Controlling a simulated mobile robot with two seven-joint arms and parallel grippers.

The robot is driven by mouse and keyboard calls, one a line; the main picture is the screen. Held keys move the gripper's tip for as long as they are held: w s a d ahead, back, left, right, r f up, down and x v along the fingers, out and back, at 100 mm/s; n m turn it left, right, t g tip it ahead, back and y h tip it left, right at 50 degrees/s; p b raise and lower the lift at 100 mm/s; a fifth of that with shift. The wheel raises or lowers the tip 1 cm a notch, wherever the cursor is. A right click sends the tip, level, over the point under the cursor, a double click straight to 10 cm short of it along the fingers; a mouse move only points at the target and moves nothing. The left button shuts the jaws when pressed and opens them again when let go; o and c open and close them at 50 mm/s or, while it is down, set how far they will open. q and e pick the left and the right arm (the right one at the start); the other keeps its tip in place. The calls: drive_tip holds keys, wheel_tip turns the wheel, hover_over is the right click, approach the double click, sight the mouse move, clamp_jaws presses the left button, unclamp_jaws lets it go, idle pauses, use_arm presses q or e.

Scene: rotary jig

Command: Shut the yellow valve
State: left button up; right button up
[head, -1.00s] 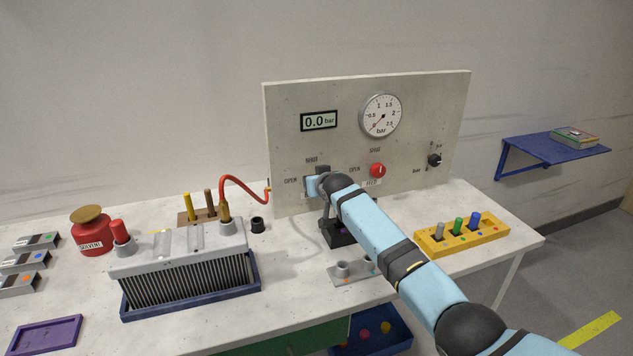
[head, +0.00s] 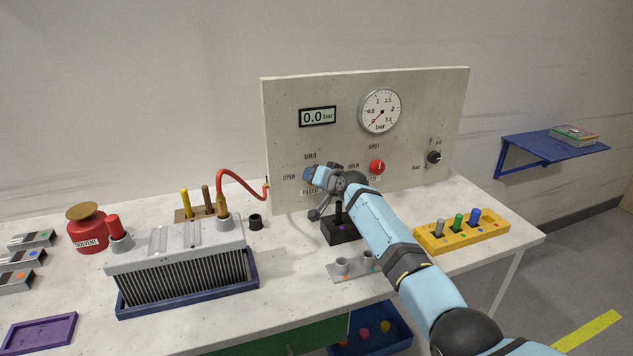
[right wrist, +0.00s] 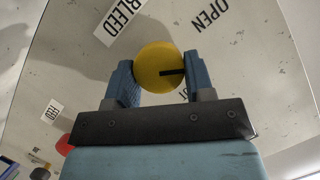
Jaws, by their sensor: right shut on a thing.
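The yellow valve (right wrist: 160,68) is a round knob with a black pointer mark, seen in the right wrist view. My right gripper (right wrist: 153,77) is shut on it, one blue finger on each side. The mark points to the right in that view, between the OPEN label and the partly hidden SHUT label. In the head view my right gripper (head: 311,177) is at the panel's lower left, between the OPEN, SHUT and BLEED labels, and hides the knob. My left gripper is not in view.
The panel (head: 425,110) has a display (head: 318,117) reading 0.0 bar, a gauge (head: 380,110), a red knob (head: 377,167) and a black knob (head: 434,157). A black block (head: 341,232) stands beneath my right wrist. A red hose (head: 237,178) runs to the panel's left edge.

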drive_tip(key=shift+f, duration=0.1)
idle(0.4)
drive_tip(key=o, duration=0.9)
drive_tip(key=p+v, duration=0.2)
drive_tip(key=v, duration=1.2)
drive_tip(key=shift+w, duration=0.1)
